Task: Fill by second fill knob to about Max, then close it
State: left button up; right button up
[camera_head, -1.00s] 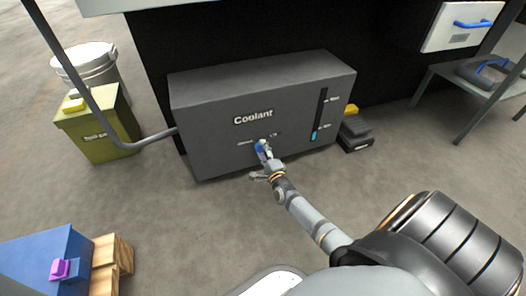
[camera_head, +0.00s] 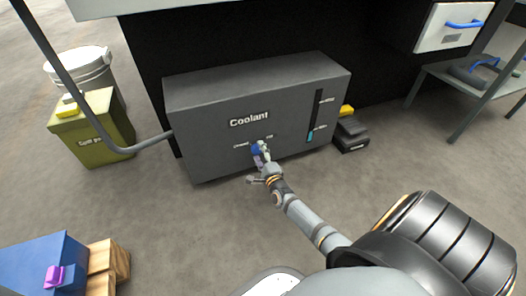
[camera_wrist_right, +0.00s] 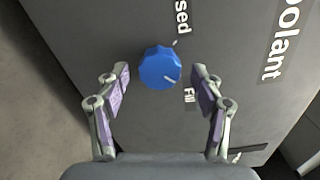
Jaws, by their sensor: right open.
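The grey coolant tank (camera_head: 215,105) stands on the floor in the middle of the head view. Its vertical gauge (camera_head: 317,110) shows a short cyan column (camera_head: 310,136) at the bottom, near the lower label and well below the upper one. My left gripper is not in view.
A grey pipe (camera_head: 150,144) runs to the tank's left side. An olive box (camera_head: 105,140) and a white bucket (camera_head: 80,70) stand at left. A blue box (camera_head: 40,262) is at lower left. A black object (camera_head: 350,136) lies right of the tank. The floor in front is clear.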

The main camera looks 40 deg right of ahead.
jog(key=v, duration=1.1)
jog(key=shift+s, duration=0.2)
jog(key=shift+f, duration=0.1)
dwell(6.5)
